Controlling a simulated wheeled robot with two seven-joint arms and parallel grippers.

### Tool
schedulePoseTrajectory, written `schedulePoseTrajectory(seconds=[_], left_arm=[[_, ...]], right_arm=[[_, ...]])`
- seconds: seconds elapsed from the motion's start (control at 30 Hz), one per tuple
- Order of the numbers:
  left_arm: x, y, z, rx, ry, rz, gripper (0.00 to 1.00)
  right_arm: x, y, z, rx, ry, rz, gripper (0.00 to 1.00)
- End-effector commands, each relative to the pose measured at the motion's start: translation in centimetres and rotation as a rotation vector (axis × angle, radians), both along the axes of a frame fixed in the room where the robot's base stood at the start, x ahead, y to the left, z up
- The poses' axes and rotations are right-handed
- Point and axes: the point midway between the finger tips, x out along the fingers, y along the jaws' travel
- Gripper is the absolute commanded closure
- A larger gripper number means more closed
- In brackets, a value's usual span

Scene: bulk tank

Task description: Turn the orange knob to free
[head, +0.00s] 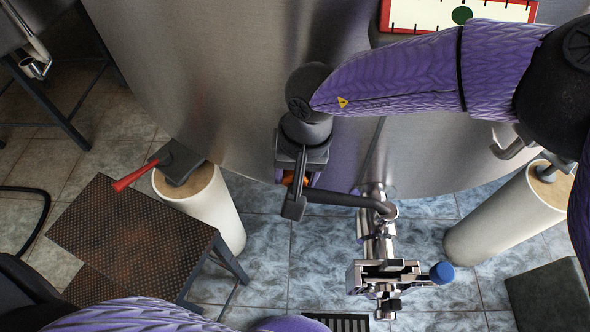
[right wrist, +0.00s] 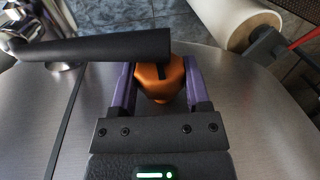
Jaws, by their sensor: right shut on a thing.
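The orange knob (right wrist: 162,80) sits between the two purple fingers of my right gripper (right wrist: 160,88) in the right wrist view. A dark slot or notch shows in its top. The right gripper is shut on the knob. In the head view, the right gripper (head: 296,182) reaches down in front of the steel tank, and only a small piece of orange shows beside it; the rest of the knob is hidden by the hand. My left arm shows at the bottom edge of the head view, but its gripper is out of view.
A dark bar handle (head: 345,199) passes close by the knob, above the steel pipe valve (head: 377,235) with a blue-capped handle (head: 441,273). A brown step (head: 130,240) stands at left, near a cream tank leg (head: 215,210) and a red-handled tool (head: 135,177).

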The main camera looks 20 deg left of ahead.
Motion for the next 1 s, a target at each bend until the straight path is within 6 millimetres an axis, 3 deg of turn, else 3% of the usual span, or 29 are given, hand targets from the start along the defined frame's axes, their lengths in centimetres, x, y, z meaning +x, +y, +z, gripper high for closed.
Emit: schedulePoseTrajectory(seconds=[0.43, 0.8, 1.0], left_arm=[[-0.5, 0.0, -2.3, 0.001, 0.016, -0.001, 0.0], [-1.3, 0.0, -7.1, 0.001, 0.044, -0.001, 0.0], [-1.9, 0.0, -8.5, 0.001, 0.06, 0.0, 0.0]], right_arm=[[0.0, 0.5, -0.4, -0.287, -0.086, 0.001, 0.98], [0.0, 0.6, -0.8, -0.486, -0.139, 0.001, 0.98], [-0.1, 0.5, -0.5, -0.535, -0.155, 0.001, 0.98]])
